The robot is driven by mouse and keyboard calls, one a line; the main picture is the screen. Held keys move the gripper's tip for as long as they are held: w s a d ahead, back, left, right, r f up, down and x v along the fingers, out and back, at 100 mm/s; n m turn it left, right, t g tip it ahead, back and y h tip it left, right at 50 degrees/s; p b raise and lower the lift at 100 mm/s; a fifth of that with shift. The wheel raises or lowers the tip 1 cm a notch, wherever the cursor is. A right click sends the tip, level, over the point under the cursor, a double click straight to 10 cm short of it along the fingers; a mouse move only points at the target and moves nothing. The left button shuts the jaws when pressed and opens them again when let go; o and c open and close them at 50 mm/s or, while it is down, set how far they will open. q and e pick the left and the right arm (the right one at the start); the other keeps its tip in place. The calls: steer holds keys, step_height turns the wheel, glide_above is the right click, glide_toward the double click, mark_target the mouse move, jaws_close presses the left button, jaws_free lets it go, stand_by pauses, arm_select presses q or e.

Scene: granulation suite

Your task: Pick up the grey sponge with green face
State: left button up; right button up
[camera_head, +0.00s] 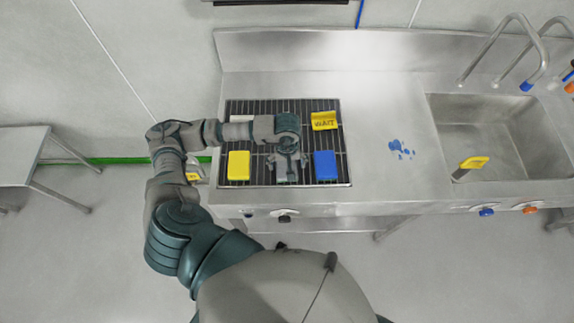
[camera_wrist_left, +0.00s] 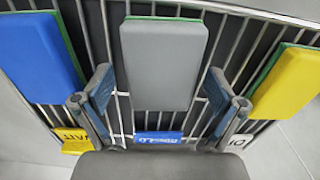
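The grey sponge (camera_wrist_left: 164,62) lies on the dark slatted rack (camera_head: 257,183), with a thin green edge showing along its far end in the left wrist view. In the head view the sponge (camera_head: 287,176) is partly hidden under my left gripper (camera_head: 289,161). In the left wrist view my left gripper (camera_wrist_left: 160,88) is open, one finger on each side of the sponge. Gaps show between both fingers and the sponge's sides; I cannot tell the height of the fingers over the rack. My right gripper is not in view.
A yellow sponge (camera_head: 238,165) lies left of it and a blue sponge (camera_head: 325,165) right. A yellow "WAIT" sign (camera_head: 324,121) stands behind on the rack. A blue sign (camera_wrist_left: 158,137) shows between the fingers.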

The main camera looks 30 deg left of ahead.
arm_select(q)
steer(key=shift+a, duration=0.15)
steer(key=c, duration=0.6)
